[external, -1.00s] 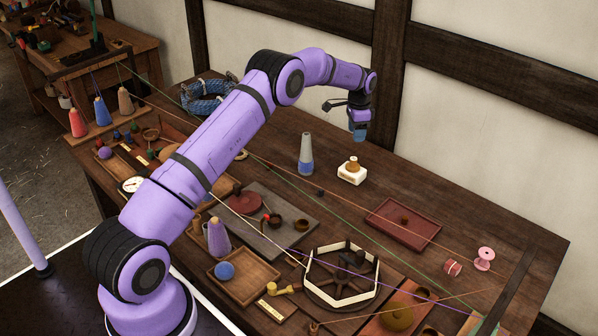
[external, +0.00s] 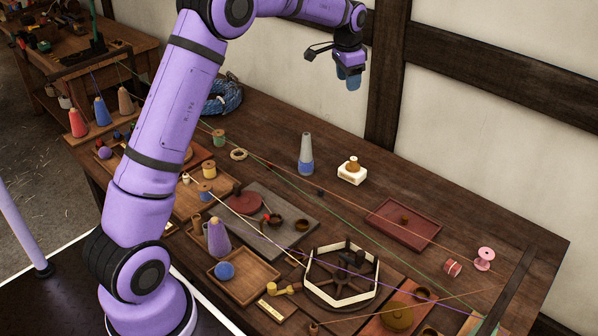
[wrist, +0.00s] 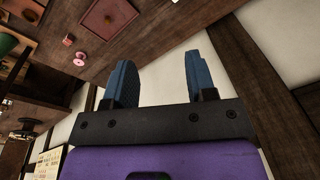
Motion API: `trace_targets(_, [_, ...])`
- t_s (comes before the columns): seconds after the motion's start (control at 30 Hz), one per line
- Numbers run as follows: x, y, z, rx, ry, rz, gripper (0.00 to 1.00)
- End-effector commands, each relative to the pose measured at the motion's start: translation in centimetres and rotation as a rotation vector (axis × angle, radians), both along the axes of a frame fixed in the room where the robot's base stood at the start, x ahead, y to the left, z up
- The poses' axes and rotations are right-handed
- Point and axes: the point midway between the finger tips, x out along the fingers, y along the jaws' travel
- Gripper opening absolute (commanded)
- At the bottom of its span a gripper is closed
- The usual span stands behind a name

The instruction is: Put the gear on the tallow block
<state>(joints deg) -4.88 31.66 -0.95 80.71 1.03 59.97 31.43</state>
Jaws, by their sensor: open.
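The tallow block (external: 352,178) is a small cream-white block on the bench, right of the grey and blue cone. A small orange-brown round piece with a pale knob, which looks like the gear (external: 353,167), sits on top of it. Its teeth are too small to make out. My gripper (external: 348,82) is well above and behind the block, near the wall, apart from both. In the wrist view, its two blue fingers (wrist: 158,65) are spread with nothing between them. Neither the block nor the gear is recognisable in the wrist view.
The grey and blue cone (external: 306,155) stands close left of the block. A red tray (external: 385,233) lies to the right, with pink spools (external: 485,258) beyond. Thin coloured cords cross the bench in front. Bare wood surrounds the block.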

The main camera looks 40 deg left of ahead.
Motion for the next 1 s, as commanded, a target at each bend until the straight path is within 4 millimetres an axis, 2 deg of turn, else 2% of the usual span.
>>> trace_targets(0.03, [-1.7,-0.3,1.9,-0.001,-0.015,0.014,0.51])
trace_targets(0.2, [-7.2,-1.3,6.6,-0.008,-0.058,0.071,0.51])
trace_targets(0.4, [-14.4,-2.4,10.8,-0.021,-0.105,0.138,0.51])
trace_targets(0.5, [-18.1,-2.8,12.3,-0.029,-0.128,0.172,0.51])
trace_targets(0.77, [-28.2,-3.8,14.3,-0.057,-0.19,0.258,0.51])
trace_targets(1.0, [-37.3,-4.6,13.8,-0.089,-0.246,0.336,0.51])
